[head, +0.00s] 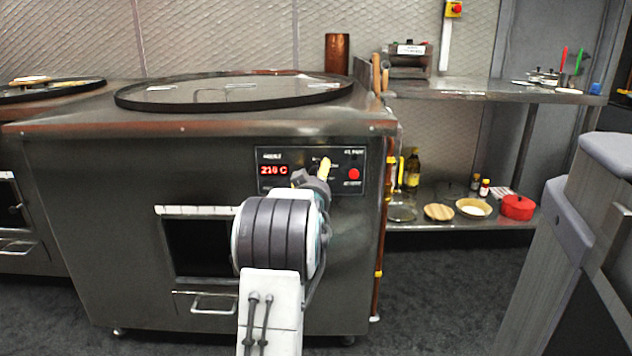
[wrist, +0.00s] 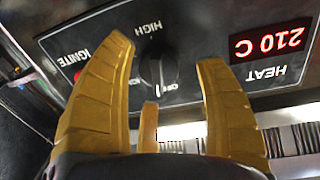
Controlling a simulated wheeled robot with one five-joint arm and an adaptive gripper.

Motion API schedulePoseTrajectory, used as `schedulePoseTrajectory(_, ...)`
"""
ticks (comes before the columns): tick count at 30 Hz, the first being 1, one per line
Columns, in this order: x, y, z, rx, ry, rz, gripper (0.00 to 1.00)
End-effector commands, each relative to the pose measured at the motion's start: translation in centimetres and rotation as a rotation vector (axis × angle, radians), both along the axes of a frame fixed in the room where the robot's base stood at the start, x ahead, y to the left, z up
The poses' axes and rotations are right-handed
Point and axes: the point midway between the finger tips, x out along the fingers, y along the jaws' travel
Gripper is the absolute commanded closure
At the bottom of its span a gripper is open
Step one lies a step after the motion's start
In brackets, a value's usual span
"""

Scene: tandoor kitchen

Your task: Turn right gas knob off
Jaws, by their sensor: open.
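The gas knob (wrist: 156,72) is a round black knob with a raised grip on the dark control panel (wrist: 200,40). The wrist view shows the panel upside down, with HIGH printed above the knob and small lettering below it that I cannot read surely. My gripper (wrist: 164,52) is open, with one yellow finger on each side of the knob and visible gaps between. A shorter yellow finger stands below the knob. In the head view my gripper (head: 325,168) is at the panel (head: 344,182), and it hides the knob there.
The red display (head: 273,170) reads 210 C. A red ignite button (head: 354,174) is right of my gripper. The panel is on a steel tandoor (head: 110,190) with a round dark top. A copper pipe (head: 378,250) runs down its right edge. Shelves (head: 490,92) with cookware stand further right.

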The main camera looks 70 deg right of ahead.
Motion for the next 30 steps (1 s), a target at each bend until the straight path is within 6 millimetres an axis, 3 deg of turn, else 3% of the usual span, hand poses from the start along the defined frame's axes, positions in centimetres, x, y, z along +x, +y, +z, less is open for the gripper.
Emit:
schedulePoseTrajectory(18,0.27,-1.07,0.05,-0.001,0.0,0.0,0.35)
schedulePoseTrajectory(30,0.28,-1.05,0.1,-0.002,0.0,0.0,0.7)
